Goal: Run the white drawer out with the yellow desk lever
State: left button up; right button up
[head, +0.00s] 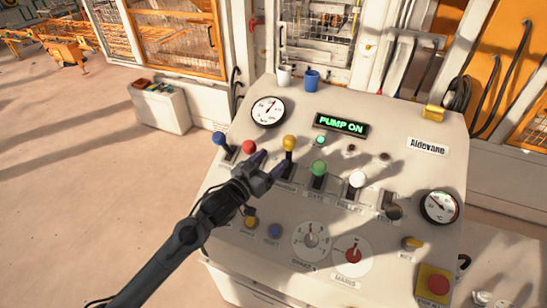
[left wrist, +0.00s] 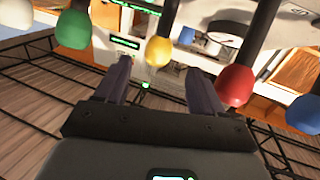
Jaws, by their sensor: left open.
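The yellow desk lever (head: 289,143) stands on the sloping desk, a yellow ball on a dark stem, between a red and a green lever. My left gripper (head: 274,163) is open and empty, just left of and nearer than the lever. In the left wrist view the yellow ball (left wrist: 158,50) shows beyond and between the spread fingertips (left wrist: 158,72), apart from them. The label under the lever is partly hidden by the gripper. A white panel (head: 245,287) shows below the desk's near edge; I cannot tell whether it is the drawer. My right gripper is not in view.
The red lever (head: 249,147) and blue lever (head: 219,138) stand left of the yellow one; the green (head: 319,168) and white (head: 358,180) ones stand right. Dials (head: 311,240) lie nearer. Two cups (head: 312,80) stand at the back. A lit sign (head: 341,125) reads PUMP ON.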

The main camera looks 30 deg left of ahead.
aim_at(286, 146)
pick_arm(q)
jog(key=w+p, duration=0.1)
jog(key=w, duration=0.2)
jog(key=w+d+n+p, duration=0.1)
jog(key=w+p, duration=0.1)
jog(key=w, duration=0.1)
jog(key=w+n+y+p, duration=0.1)
jog(key=w, duration=0.1)
jog(key=shift+w+d+r+p, duration=0.3)
jog(key=shift+w+d+r, duration=0.05)
jog(key=shift+w+r, duration=0.05)
dwell(0.4)
grip_shut()
